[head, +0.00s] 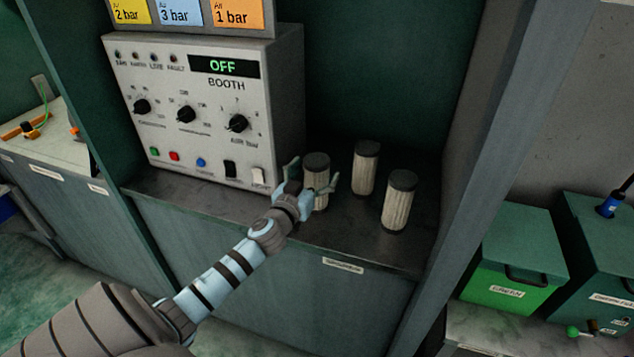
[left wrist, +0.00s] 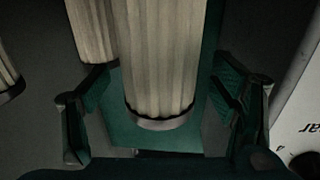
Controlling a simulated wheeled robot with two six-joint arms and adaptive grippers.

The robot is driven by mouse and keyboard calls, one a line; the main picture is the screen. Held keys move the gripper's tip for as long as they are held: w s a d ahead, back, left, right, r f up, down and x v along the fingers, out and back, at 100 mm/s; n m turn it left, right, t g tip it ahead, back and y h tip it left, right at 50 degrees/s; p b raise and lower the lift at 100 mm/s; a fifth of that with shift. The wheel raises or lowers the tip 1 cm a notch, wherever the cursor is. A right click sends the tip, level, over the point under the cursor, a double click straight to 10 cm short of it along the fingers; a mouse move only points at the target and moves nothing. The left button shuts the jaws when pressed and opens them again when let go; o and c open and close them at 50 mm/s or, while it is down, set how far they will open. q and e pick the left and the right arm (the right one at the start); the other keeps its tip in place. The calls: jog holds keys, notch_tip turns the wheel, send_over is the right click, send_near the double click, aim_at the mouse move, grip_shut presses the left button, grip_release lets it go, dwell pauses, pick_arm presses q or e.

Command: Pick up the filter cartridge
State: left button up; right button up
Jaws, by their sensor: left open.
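Three pleated, cream filter cartridges with dark caps stand upright on the booth shelf. The left cartridge (head: 317,184) is at my left gripper (head: 313,187), whose open fingers lie on either side of it in the head view. In the left wrist view the same cartridge (left wrist: 162,60) rises between the two open fingers of the gripper (left wrist: 165,95), with a gap visible on both sides. The back cartridge (head: 364,168) and the right cartridge (head: 399,202) stand to its right. Another cartridge (left wrist: 93,30) shows close behind the left finger in the wrist view. My right gripper is not visible.
The booth control box (head: 190,105) stands just left of the cartridges, its display reading OFF. A booth post (head: 480,150) bounds the right side. Green bins (head: 515,262) sit beyond it. The shelf front edge (head: 385,262) is clear.

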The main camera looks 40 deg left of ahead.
pick_arm(q)
jog(key=shift+w+a, duration=0.1)
jog(key=shift+w, duration=0.6)
jog(key=shift+s, duration=0.1)
jog(key=c, duration=1.5)
jog(key=shift+r, duration=0.1)
